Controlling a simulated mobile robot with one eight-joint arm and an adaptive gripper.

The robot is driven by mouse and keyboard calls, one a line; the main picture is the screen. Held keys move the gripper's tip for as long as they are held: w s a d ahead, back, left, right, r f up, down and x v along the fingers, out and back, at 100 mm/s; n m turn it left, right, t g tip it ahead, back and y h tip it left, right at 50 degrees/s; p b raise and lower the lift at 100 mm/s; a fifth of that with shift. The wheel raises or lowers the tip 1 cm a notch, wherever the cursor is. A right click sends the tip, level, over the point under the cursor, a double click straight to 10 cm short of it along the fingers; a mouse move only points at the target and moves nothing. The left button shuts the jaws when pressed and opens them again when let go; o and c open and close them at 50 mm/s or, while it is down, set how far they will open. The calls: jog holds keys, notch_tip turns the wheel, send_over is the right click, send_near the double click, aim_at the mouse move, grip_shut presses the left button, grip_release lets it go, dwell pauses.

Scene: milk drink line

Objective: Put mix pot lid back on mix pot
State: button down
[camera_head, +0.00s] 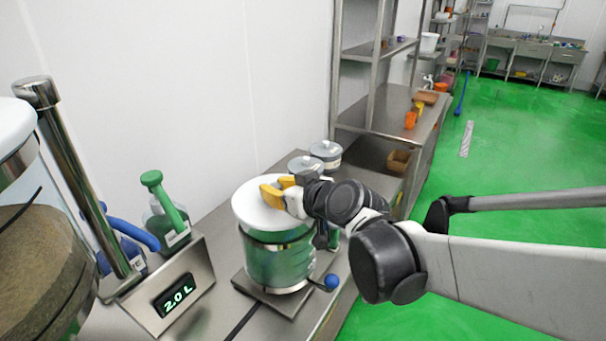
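The mix pot (278,262) is a shiny metal pot on a dark square plate on the steel counter, at the centre of the view. A round white lid (250,215) lies level at its top. I cannot tell whether it is fully seated or slightly above the rim. My gripper (272,191) has yellow fingers and reaches in from the right, over the lid's far part. The fingertips are at or just above the lid's top. Any knob there is hidden, so I cannot tell whether the fingers grip it.
A large vessel with a white top (14,125) stands at the left, by a steel post. Two grey lidded pots (326,152) are behind my gripper. A blue ball knob (331,282) sits beside the pot.

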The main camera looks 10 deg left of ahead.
jog(key=shift+f+b, duration=0.9)
jog(key=shift+f, duration=1)
jog(key=shift+f, duration=0.1)
jog(key=c, duration=1.3)
grip_release()
